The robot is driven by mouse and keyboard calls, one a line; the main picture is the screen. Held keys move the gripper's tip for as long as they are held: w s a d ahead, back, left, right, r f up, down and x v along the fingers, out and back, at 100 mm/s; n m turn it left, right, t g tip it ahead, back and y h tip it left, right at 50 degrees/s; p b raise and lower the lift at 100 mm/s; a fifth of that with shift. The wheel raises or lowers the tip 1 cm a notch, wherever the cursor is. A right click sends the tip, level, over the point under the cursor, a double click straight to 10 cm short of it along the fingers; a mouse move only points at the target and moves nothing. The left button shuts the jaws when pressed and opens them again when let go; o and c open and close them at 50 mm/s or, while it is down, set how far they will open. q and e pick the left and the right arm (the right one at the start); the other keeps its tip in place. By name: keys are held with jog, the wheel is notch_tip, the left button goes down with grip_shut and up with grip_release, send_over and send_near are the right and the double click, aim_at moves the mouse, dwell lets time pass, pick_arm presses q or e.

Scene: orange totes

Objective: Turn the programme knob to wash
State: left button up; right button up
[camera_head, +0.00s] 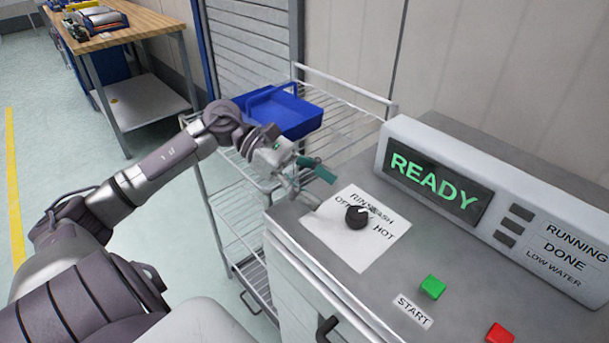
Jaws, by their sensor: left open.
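The black programme knob (357,217) stands on a white label plate (346,246) on top of the machine. Labels around it read OFF, RINSE, WASH and HOT, partly covered by the knob. The knob's pointer direction is too small to tell for sure. The display (437,186) reads READY in green. My left gripper (306,186) is open and empty, to the left of the knob and apart from it, near the machine's back left corner. My right gripper is not in view.
A green button (433,287) by the START label and a red button (499,334) sit on the machine top. A wire cart (232,222) with a blue tote (279,112) stands behind my left arm. A wooden workbench (117,30) is at the back left.

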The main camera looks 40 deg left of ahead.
pick_arm(q)
jog(key=shift+v, duration=1.8)
